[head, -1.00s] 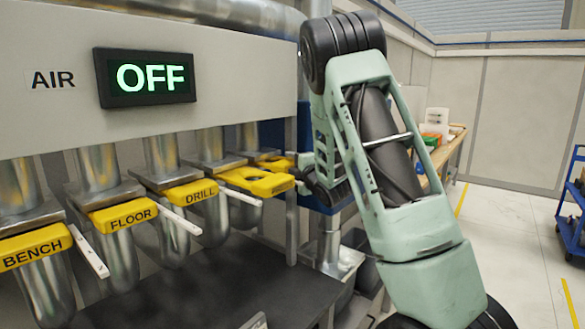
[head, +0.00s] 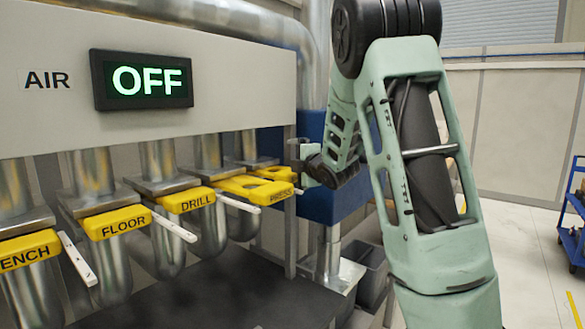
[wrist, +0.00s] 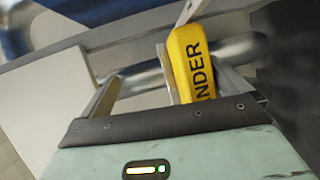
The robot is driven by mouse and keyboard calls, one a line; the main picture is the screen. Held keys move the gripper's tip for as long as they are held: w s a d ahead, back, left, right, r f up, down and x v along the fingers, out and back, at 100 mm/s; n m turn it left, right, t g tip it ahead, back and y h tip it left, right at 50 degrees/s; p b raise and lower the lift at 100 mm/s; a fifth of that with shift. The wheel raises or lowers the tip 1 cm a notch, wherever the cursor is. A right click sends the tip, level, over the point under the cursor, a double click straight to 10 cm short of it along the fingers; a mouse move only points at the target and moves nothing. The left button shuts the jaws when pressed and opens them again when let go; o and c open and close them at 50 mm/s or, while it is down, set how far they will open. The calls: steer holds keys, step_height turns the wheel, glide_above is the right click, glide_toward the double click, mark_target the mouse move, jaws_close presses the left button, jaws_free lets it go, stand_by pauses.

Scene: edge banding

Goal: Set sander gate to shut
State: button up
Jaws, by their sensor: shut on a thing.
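The sander gate (wrist: 192,62) is a yellow slide plate with the letters "NDER" in view in the wrist view. Its yellow end also shows in the head view (head: 273,173), behind the PRESS gate, and its label is hidden there. My gripper (wrist: 170,76) is at the sander gate and shut on it, with the plate between the fingers and nearer the right one. In the head view my gripper (head: 304,172) is at the far end of the gate row, and its fingers are small and partly hidden. How far the sander plate sticks out is hard to tell.
The PRESS gate (head: 268,194) sticks out close beside my gripper. The DRILL (head: 187,201), FLOOR (head: 116,223) and BENCH (head: 27,252) gates line up to the left. The air sign (head: 141,80) reads OFF. A blue cart (head: 573,235) stands far right on open floor.

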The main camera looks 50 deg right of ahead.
steer(key=shift+w+a+r, duration=0.1)
steer(key=shift+w+r, duration=0.05)
steer(key=shift+r, duration=0.5)
steer(key=shift+s+a+r, duration=0.15)
steer(key=shift+s+r, duration=0.05)
steer(key=shift+s, duration=0.1)
steer(key=shift+s+a+f, duration=0.1)
steer(key=shift+s+f, duration=0.05)
steer(key=shift+s, duration=0.15)
steer(key=shift+b+v, duration=0.55)
steer(key=shift+v, duration=0.3)
steer(key=shift+f+b+v, duration=0.2)
steer(key=shift+v, duration=0.85)
steer(key=shift+f+b+v, duration=0.2)
steer(key=shift+b+v, duration=0.05)
steer(key=shift+v, duration=0.75)
steer(key=shift+f+b+v, duration=0.2)
steer(key=shift+v, duration=0.85)
steer(key=shift+s+a, duration=0.15)
steer(key=shift+s, duration=1.05)
steer(key=shift+c, duration=0.6)
steer(key=shift+v, duration=0.85)
steer(key=c, duration=0.6)
steer(key=shift+o, duration=0.2)
steer(key=s+a+f+b, duration=0.1)
steer(key=s+a+b, duration=0.1)
steer(key=s+b, duration=0.2)
steer(key=shift+s, duration=1.7)
